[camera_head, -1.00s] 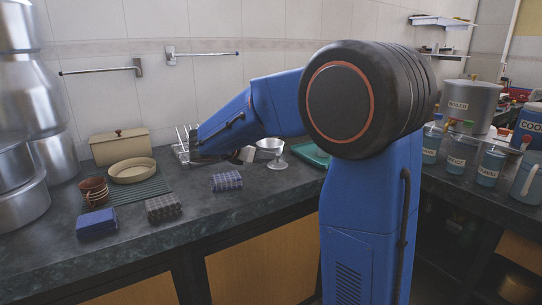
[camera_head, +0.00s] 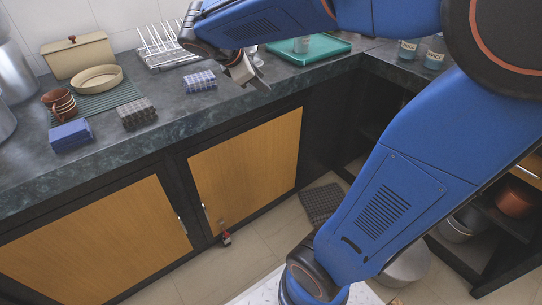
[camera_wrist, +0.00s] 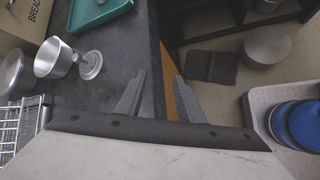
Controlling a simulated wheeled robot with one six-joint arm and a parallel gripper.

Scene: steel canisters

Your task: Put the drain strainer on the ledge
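A small grey round piece with a dotted, perforated-looking face (camera_wrist: 91,65) lies on the counter in the wrist view. It looks like the drain strainer, but I cannot tell whether it is separate from the metal bowl (camera_wrist: 52,58) touching it on the left. In the head view my arm and gripper hide most of that spot. My gripper (camera_wrist: 158,96) is open and empty, its fingers apart over the counter's front edge, to the right of the perforated piece. In the head view my gripper (camera_head: 254,76) also hangs near that edge. I cannot make out a ledge in the current views.
A green tray (camera_head: 310,50) lies at the back right. A wire rack (camera_head: 165,47) stands by the wall. Below are cabinet doors (camera_head: 245,160) and a dark floor mat (camera_head: 320,204).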

